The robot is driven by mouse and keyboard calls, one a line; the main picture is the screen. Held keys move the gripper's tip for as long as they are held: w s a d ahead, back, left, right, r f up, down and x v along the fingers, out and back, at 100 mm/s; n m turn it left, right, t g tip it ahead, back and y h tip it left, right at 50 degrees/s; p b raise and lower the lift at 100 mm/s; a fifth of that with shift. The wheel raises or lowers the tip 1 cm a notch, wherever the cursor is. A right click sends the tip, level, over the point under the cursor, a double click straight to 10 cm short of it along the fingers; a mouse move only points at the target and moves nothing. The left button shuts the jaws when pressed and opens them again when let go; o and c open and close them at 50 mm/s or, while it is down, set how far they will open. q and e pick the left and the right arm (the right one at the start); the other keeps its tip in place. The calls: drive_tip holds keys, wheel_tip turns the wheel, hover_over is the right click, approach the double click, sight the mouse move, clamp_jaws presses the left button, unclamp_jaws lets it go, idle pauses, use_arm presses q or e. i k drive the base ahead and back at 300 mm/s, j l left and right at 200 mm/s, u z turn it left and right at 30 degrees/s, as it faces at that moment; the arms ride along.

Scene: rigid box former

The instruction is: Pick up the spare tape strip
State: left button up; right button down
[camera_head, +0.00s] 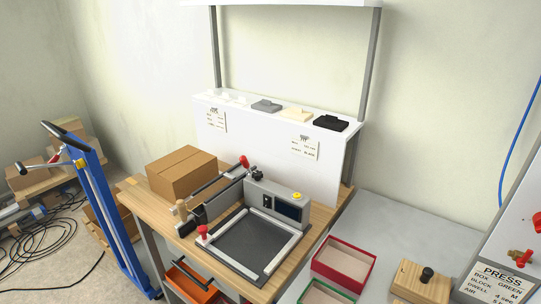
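I cannot pick out a tape strip with certainty in the head view. Several small items lie on the white ledge (332,119) behind the bench: pale ones at its left end, then a grey pad (266,106), a cream pad (296,115) and a black pad (331,123). The pale ones are too small and washed out to name. The box former (249,245), a grey frame with a dark bed, stands on the wooden bench (318,213). Neither of my grippers is in view.
A closed cardboard box (185,172) sits at the bench's left. An open red box (343,265) and a green-rimmed box (327,291) lie at the right, near a knobbed wooden block (420,281) and a press sign (497,284). A blue lift (108,223) stands left; cables lie on the floor.

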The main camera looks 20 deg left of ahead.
sight(193, 204)
drive_tip(key=u, duration=1.3)
